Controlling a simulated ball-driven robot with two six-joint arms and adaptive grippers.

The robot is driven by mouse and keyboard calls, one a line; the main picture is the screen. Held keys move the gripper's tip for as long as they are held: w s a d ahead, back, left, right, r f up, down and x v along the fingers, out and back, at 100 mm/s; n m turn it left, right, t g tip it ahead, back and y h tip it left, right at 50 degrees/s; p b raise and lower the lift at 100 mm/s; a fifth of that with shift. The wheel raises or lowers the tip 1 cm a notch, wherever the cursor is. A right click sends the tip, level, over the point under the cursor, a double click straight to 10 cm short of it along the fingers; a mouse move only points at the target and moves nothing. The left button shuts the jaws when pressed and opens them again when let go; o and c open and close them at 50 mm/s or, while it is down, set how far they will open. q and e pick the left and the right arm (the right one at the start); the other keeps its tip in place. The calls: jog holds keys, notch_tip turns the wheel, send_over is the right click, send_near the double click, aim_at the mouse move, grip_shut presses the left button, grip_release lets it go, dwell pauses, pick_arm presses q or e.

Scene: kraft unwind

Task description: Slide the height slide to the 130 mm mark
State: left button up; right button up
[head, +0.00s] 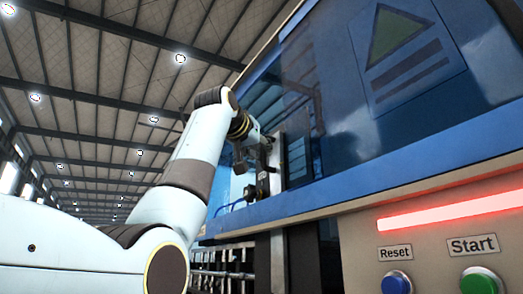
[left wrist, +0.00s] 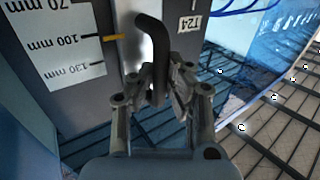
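The height slide's black curved handle (left wrist: 154,45) stands between the fingers of my left gripper (left wrist: 160,84) in the left wrist view. The fingers are closed in on it from both sides. The slide's orange pointer (left wrist: 113,37) points left at the 100 mm line of the white scale (left wrist: 62,42). The 130 mm mark is lower on the scale, and the 70 mm mark is at the top edge. In the head view my left gripper (head: 248,160) is at the machine's side, and the handle is hard to make out there. My right gripper is not in view.
The blue machine frame (head: 350,190) with dark glass panels fills the right of the head view. A blue Reset button (head: 396,283) and green Start button (head: 480,282) sit below a red light bar (head: 450,211). A T24 label (left wrist: 189,23) is right of the handle.

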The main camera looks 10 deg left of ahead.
pick_arm(q)
grip_shut()
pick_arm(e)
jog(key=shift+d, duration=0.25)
pick_arm(q)
jog(key=shift+r, duration=0.1)
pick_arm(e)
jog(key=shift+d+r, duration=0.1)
